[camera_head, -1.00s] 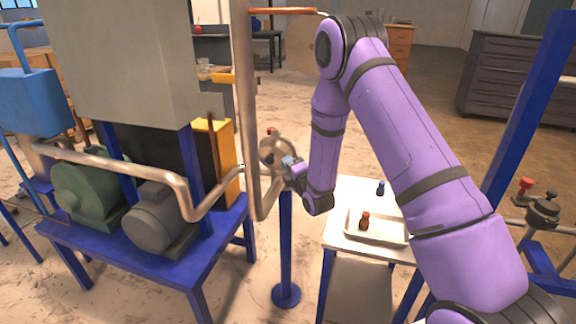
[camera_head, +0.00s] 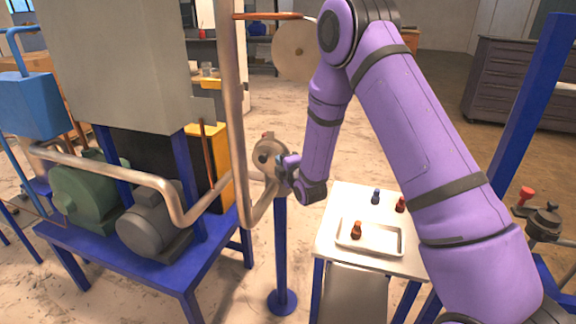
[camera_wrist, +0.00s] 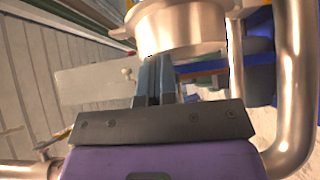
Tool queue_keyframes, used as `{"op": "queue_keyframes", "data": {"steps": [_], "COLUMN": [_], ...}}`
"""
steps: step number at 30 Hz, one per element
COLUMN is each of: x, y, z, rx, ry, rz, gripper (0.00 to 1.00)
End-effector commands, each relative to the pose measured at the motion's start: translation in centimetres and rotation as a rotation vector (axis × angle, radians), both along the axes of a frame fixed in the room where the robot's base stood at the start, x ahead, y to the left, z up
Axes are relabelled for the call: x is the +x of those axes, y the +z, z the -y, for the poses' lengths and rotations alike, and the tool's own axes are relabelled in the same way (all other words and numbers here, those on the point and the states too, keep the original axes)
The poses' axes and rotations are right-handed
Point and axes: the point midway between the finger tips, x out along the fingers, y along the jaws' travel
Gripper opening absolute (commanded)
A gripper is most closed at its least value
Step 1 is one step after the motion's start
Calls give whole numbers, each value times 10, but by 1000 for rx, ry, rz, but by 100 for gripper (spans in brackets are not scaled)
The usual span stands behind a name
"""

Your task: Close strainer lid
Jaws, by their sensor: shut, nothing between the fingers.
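The strainer is a round, metallic body (camera_head: 268,155) on a blue post, joined to bent pipes. Its round face points toward my arm, and I cannot tell lid from body or how far the lid is swung. In the wrist view, a pale metal cylinder with a flange (camera_wrist: 180,30) fills the top, just beyond my fingers. My gripper (camera_head: 284,161) is beside the strainer's right side. The wrist view shows its two dark fingers (camera_wrist: 155,72) together and empty, with the tips close to the cylinder's lower edge. Whether they touch it is unclear.
A white table with a tray (camera_head: 349,244) and small bottles stands right of the post. Left is a blue bench (camera_head: 150,262) with a grey motor (camera_head: 155,218) and a green pump (camera_head: 88,192). A vertical pipe (camera_head: 232,110) runs close to the strainer's left.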

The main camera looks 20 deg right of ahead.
Motion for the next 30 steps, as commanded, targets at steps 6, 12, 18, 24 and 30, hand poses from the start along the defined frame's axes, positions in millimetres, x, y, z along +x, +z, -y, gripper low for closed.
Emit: {"op": "queue_keyframes", "data": {"steps": [6,12,18,24,30], "x": [18,36,54,66,75], "y": [15,22,25,24,21], "z": [2,16,29,38,45], "rx": [119,230,340,426,491], "ry": [-1,-1,-2,-2,-2], "rz": [-159,-313,-465,-583,-672], "gripper": [0,0,0,0,0]}}
